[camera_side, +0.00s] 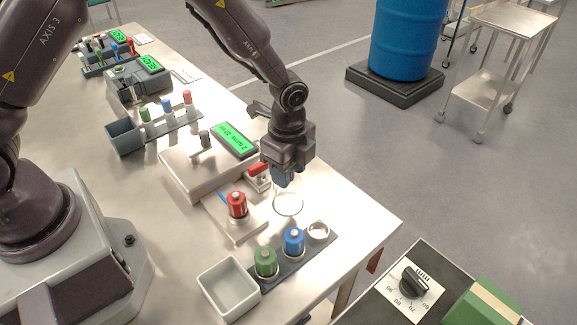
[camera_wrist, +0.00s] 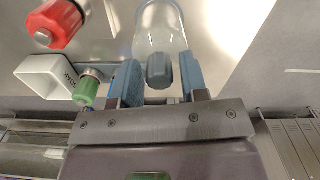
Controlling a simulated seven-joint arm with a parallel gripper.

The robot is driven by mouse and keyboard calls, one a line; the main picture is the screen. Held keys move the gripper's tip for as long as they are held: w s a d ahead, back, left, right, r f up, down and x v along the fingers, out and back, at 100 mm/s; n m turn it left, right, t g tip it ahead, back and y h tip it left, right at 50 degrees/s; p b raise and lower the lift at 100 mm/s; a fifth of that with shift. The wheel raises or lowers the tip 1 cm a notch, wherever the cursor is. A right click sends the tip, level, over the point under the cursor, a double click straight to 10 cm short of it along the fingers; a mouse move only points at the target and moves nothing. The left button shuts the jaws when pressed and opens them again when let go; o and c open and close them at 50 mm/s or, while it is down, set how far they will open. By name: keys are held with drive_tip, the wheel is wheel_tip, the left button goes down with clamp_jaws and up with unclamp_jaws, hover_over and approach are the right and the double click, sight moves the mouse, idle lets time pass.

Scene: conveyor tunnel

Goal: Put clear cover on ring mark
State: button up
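The clear cover (camera_side: 288,204) shows faintly as a see-through round outline below my gripper (camera_side: 286,180) in the side view. In the wrist view the clear cover (camera_wrist: 159,28) is a transparent dome with a grey-blue knob towards me. My gripper (camera_wrist: 160,82) has its two blue fingers on either side of the knob, with narrow gaps showing between the fingers and the knob. I cannot tell from the side view whether the cover's rim touches the table. I cannot make out the ring mark apart from the cover's round outline.
A red-topped vessel (camera_side: 237,205) stands on a pale plate left of the gripper. A dark rack (camera_side: 285,268) holds green and blue vials beside an empty metal-rimmed socket (camera_side: 318,232). A white open box (camera_side: 229,289) is at the front. A device with a green display (camera_side: 235,140) stands behind.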

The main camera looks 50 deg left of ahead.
drive_tip(key=shift+o, duration=0.5)
drive_tip(key=shift+r, duration=0.1)
drive_tip(key=s+a+r+n+t, duration=0.1)
drive_tip(key=s+a+r+n, duration=0.1)
drive_tip(key=r, duration=0.8)
drive_tip(key=s+a+r+n+t, duration=0.1)
drive_tip(key=s+r+n, duration=0.1)
drive_tip(key=r, duration=0.8)
drive_tip(key=s+a+r+n+t, duration=0.1)
drive_tip(key=s+a+r+n, duration=0.2)
drive_tip(key=s+n, duration=0.3)
drive_tip(key=s+a+r+n+t, duration=0.2)
drive_tip(key=s+a+r+n, duration=0.1)
drive_tip(key=s, duration=0.7)
drive_tip(key=r+n, duration=0.1)
drive_tip(key=n, duration=0.1)
drive_tip(key=shift+n+t, duration=0.3)
drive_tip(key=shift+n, duration=0.1)
